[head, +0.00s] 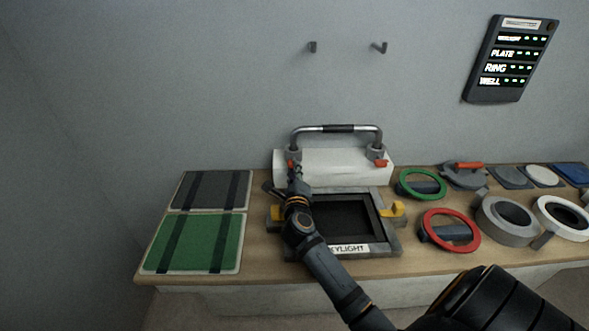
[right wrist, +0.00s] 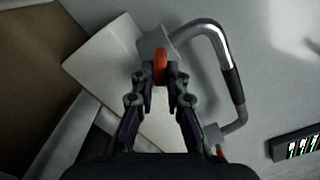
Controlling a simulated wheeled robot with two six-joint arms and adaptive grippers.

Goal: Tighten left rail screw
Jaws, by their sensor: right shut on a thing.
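A rail (head: 338,128) with a dark middle grip stands on a white block (head: 331,167) at the back of the bench. A grey mount and a red screw are at each rail end. The left screw (head: 291,163) is partly hidden by my right gripper (head: 295,180), which reaches up to it. In the right wrist view the fingers of my right gripper (right wrist: 160,82) are shut on the red screw (right wrist: 160,66) at the rail's mount (right wrist: 152,44). The right screw (head: 380,163) is free. My left gripper is not in view.
A grey skylight frame (head: 385,235) with yellow clips lies before the block, under my right arm. Green (head: 193,243) and dark (head: 209,190) panels lie left. Green (head: 421,184) and red (head: 451,231) rings lie right. A display (head: 510,58) hangs on the wall.

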